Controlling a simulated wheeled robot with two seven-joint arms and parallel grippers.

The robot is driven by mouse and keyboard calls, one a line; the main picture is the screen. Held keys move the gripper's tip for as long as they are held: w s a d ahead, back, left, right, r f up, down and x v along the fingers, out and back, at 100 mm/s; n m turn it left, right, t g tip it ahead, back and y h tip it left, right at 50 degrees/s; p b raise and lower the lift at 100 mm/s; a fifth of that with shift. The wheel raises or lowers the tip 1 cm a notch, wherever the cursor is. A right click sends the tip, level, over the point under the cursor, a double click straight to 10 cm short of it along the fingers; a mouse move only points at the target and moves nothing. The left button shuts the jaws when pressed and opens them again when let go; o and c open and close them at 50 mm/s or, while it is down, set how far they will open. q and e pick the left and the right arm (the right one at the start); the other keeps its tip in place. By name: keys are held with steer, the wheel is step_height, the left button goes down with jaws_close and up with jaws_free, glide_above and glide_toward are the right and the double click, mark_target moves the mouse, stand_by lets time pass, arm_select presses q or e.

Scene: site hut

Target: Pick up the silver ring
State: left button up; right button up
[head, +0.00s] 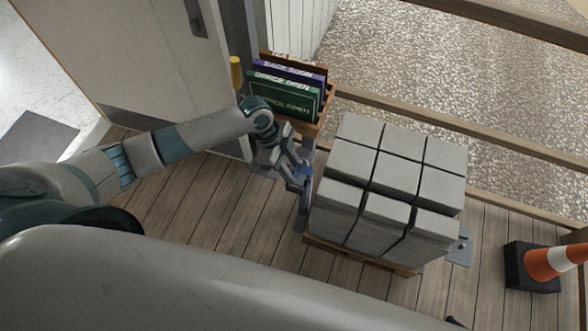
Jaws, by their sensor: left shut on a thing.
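My left gripper (302,180) reaches in from the left and is at the left side of the stack of grey blocks. It is shut on the silver ring (306,197), which shows as a narrow, upright grey shape, seen almost edge-on, just below the fingers. The fingers hide part of the ring, and I cannot tell whether it touches the blocks. My right gripper is not in view.
Grey blocks (396,175) stand stacked on a wooden pallet (362,258) right beside the gripper. Behind is a wooden box (325,112) with sign boards. The plank floor (205,200) at left is clear.

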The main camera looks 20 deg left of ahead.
arm_select(q)
steer(key=shift+r, duration=0.6)
step_height(320, 180, up, 2)
steer(key=shift+r+b, duration=0.2)
steer(key=shift+b, duration=0.3)
steer(key=s+d+r+b, duration=0.1)
steer(key=s+d+r, duration=0.2)
steer(key=d+r, duration=0.4)
steer(key=d, duration=0.4)
steer(key=shift+s+d+r+b, duration=0.15)
steer(key=shift+b, duration=0.25)
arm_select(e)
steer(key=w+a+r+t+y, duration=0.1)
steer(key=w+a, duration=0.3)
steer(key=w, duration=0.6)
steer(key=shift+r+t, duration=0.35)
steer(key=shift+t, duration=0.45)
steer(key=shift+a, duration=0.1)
arm_select(q)
steer(key=w+a+r+n+t+y, duration=0.2)
steer(key=w+a+r+n, duration=0.2)
steer(key=a+r+n, duration=0.4)
steer(key=w+a+r+n+t+y, duration=0.2)
steer(key=w+a+r+n, duration=0.3)
steer(key=a+r+n, duration=0.3)
step_height(320, 180, up, 4)
steer(key=shift+a+f+n+t, duration=0.1)
steer(key=shift+a+n+t, duration=0.2)
steer(key=shift+n, duration=0.9)
